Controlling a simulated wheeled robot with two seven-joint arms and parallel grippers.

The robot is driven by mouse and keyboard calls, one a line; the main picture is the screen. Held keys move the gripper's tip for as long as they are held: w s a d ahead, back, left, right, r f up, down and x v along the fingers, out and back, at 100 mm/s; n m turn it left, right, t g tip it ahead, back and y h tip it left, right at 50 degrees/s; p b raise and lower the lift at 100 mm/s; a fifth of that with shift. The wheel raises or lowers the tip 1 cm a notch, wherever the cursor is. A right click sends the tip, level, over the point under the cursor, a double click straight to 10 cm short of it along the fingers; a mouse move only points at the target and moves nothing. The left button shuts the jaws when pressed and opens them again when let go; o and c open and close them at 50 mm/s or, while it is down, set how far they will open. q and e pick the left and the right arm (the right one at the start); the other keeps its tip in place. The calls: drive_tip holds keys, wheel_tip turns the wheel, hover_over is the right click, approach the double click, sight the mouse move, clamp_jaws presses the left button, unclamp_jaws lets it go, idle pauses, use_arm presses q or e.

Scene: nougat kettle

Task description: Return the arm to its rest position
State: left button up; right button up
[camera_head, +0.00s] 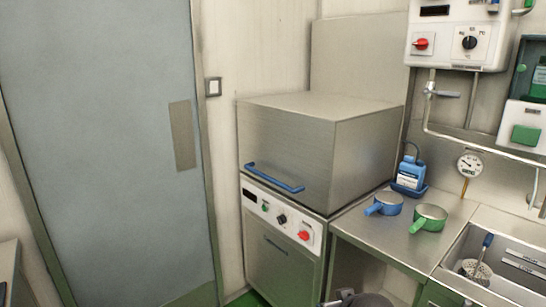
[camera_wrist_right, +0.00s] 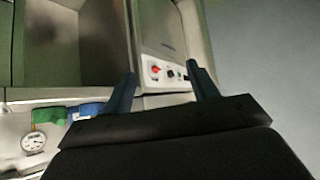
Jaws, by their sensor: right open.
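My right gripper (camera_wrist_right: 161,68) shows in the right wrist view with its two dark fingers spread apart and nothing between them. Beyond the fingers is the control panel of the steel hooded machine, with a red knob (camera_wrist_right: 155,69). My left gripper is in neither view.
The steel hooded machine (camera_head: 290,140) has a blue handle (camera_head: 273,177) and stands closed. On the counter right of it are a blue pan (camera_head: 388,203), a green pan (camera_head: 431,216) and a blue bottle (camera_head: 410,172). A sink (camera_head: 460,257) is at right. A grey door (camera_head: 100,130) is at left.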

drive_tip(key=s+f+g, duration=0.3)
drive_tip(key=s+f, duration=0.9)
drive_tip(key=s, duration=0.2)
drive_tip(key=s+a+f+g, duration=0.1)
drive_tip(key=s+f+g, duration=0.3)
drive_tip(key=s+f, duration=0.8)
drive_tip(key=s, duration=0.3)
drive_tip(key=shift+s+a+p, duration=0.2)
drive_tip(key=shift+a+p, duration=0.05)
drive_tip(key=shift+p, duration=0.05)
